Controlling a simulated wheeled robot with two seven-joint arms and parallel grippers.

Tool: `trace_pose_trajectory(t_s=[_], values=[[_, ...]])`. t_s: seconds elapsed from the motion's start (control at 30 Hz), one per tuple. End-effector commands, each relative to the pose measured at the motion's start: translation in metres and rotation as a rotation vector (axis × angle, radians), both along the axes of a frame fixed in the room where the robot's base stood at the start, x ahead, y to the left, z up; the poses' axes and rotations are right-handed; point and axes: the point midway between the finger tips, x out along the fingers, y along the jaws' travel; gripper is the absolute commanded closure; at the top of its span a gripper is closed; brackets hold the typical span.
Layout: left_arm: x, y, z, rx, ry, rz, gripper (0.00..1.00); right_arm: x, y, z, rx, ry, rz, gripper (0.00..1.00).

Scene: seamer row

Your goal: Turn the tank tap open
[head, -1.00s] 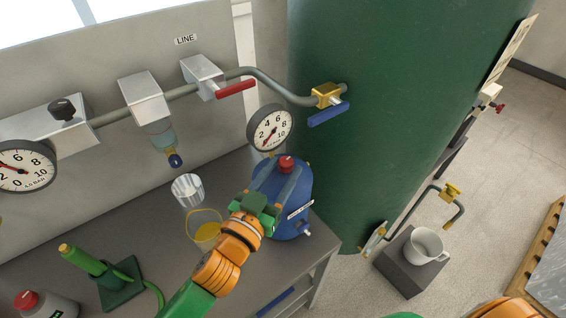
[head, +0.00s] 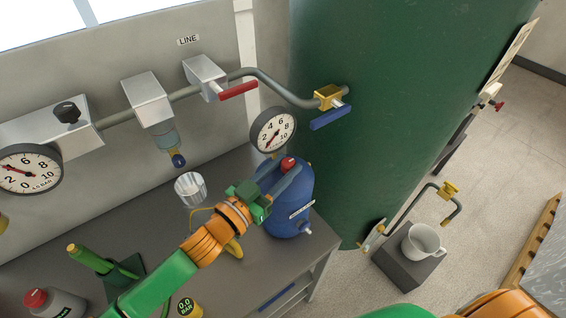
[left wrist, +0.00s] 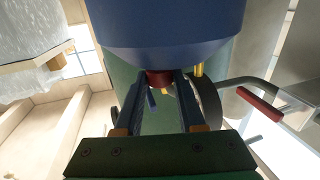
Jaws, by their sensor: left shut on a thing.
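My left gripper (head: 283,172) is shut on the red knob (head: 288,163) on top of the blue tank (head: 289,215). In the left wrist view the fingers (left wrist: 160,90) lie on either side of the red knob (left wrist: 160,77), under the blue tank (left wrist: 170,30), which appears upside down. A round gauge (head: 273,132) stands beside the knob and reads low. The tank is upright on the grey bench. My right gripper is not in view; only part of my right arm shows at the lower right.
A brass valve with a blue lever (head: 331,117) sits on the pipe before the large green tank (head: 400,80). A red lever (head: 238,91) is on the wall line.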

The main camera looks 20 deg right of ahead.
Motion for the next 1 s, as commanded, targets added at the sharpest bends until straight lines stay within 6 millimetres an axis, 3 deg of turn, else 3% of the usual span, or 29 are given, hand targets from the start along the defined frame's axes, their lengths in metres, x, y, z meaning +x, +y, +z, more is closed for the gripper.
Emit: trace_pose_trajectory(t_s=[0.37,0.4,0.43,0.77,1.0], values=[[0.002,0.002,0.0,-0.002,0.002,-0.04,1.0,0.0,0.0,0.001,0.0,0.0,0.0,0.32],[0.002,0.002,0.0,-0.002,0.002,-0.039,0.56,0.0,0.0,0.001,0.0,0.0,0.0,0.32],[0.002,0.002,0.0,-0.002,0.002,-0.039,0.48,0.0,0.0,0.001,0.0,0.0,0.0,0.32],[0.0,0.006,-0.001,-0.002,0.001,-0.038,0.48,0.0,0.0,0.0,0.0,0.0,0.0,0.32],[-0.026,0.048,-0.004,0.002,0.001,-0.038,0.48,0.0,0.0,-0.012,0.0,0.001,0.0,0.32]])
